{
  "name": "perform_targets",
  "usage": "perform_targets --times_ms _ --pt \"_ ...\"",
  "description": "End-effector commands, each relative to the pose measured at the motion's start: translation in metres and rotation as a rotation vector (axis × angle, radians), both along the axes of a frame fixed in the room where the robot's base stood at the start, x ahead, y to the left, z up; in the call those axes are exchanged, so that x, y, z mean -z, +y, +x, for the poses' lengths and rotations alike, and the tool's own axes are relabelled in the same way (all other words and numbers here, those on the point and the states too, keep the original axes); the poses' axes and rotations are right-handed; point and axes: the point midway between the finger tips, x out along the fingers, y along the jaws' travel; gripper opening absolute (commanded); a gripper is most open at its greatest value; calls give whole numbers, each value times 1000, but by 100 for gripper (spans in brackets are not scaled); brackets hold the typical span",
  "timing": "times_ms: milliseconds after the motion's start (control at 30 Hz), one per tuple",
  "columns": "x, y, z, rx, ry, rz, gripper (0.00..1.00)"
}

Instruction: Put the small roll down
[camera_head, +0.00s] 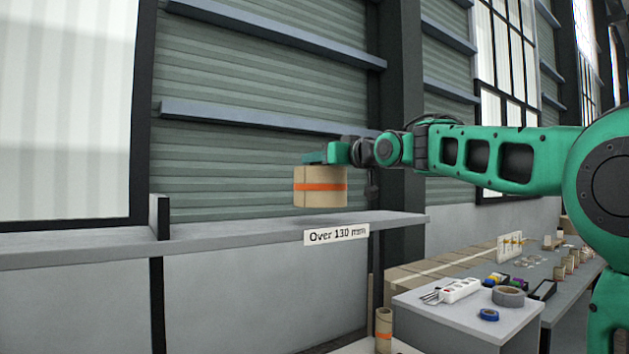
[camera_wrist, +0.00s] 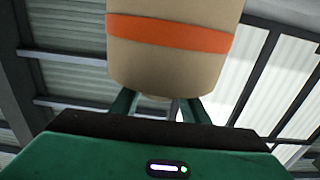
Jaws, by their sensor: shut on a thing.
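A kraft-brown roll with an orange band (camera_head: 320,187) hangs upright under my gripper (camera_head: 322,158) in the head view. My gripper is shut on it from above. In the wrist view the roll (camera_wrist: 170,60) fills the upper middle, and the green fingers reach to its end. The roll is over or in front of a grey shelf (camera_head: 230,239) labelled "Over 130 mm" (camera_head: 336,234). Its lower edge looks slightly above the shelf top; I cannot tell the exact gap.
A dark upright divider (camera_head: 160,217) stands on the shelf to the left of the roll. The shelf between them looks clear. At the lower right, a grey table (camera_head: 470,325) holds a power strip (camera_head: 460,290) and tape rolls (camera_head: 508,296).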

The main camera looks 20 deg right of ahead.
Motion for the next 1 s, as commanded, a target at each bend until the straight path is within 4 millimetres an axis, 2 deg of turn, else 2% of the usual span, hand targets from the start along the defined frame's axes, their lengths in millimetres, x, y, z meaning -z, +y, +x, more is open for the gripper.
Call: perform_targets --times_ms 67,367,767,800,867,1000 --pt "2 0 0 -1 -3 0 0" --pt "35 1 0 -2 -3 1 0" --pt "39 2 0 -3 -5 1 0" --pt "41 2 0 -3 0 0 48" --pt "41 2 0 -3 0 0 60" --pt "41 2 0 -3 0 0 60"
